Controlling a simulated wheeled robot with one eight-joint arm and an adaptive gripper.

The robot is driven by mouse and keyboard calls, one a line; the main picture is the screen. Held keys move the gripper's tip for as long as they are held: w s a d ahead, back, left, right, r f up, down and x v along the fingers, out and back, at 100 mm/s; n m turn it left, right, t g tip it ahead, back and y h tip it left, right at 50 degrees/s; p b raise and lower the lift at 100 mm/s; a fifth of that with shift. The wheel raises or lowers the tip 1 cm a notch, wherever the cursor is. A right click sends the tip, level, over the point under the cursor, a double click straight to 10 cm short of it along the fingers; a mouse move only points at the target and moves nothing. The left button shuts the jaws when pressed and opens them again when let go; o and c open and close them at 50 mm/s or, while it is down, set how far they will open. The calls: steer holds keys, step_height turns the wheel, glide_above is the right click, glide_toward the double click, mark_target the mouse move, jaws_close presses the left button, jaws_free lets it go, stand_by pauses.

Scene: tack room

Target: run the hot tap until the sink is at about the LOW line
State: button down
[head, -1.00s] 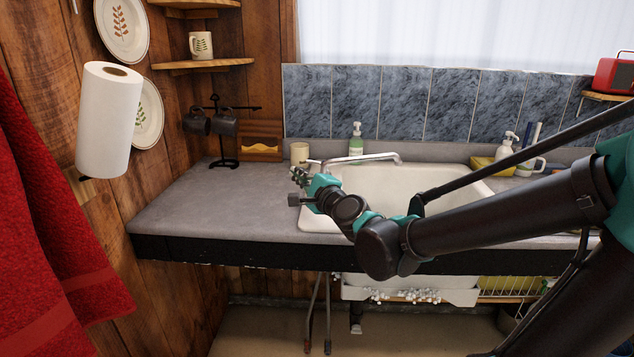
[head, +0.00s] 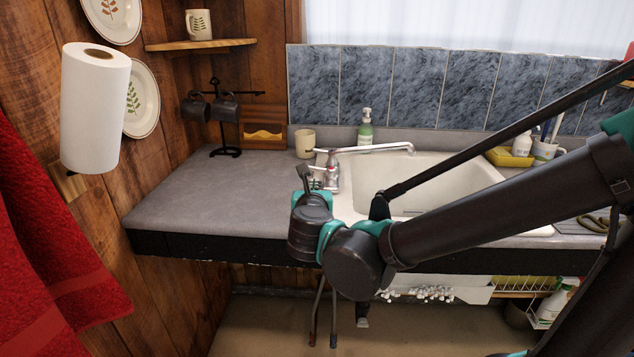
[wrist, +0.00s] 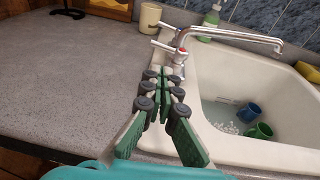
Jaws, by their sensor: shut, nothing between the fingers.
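The chrome tap (head: 345,160) stands at the left rim of the white sink (head: 470,172), its spout reaching right over the basin. In the wrist view the tap (wrist: 190,38) has a red mark near its near handle (wrist: 165,47). My gripper (wrist: 163,72) is shut and empty, its fingertips just in front of that handle; I cannot tell whether they touch. In the head view my wrist hides most of the gripper (head: 306,180). The basin holds a blue cup (wrist: 249,112), a green cup (wrist: 262,131) and small white bits. No LOW line or running water is readable.
A cream cup (head: 305,142) and a green soap bottle (head: 366,128) stand behind the tap. A mug rack (head: 222,120) stands at the back left. The left counter (head: 195,195) is clear.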

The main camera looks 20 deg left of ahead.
mark_target(314, 168)
steer(key=x, duration=1.2)
steer(key=shift+s, duration=0.1)
steer(key=shift+a, duration=0.1)
steer(key=shift+w+a, duration=0.2)
steer(key=shift+w, duration=0.35)
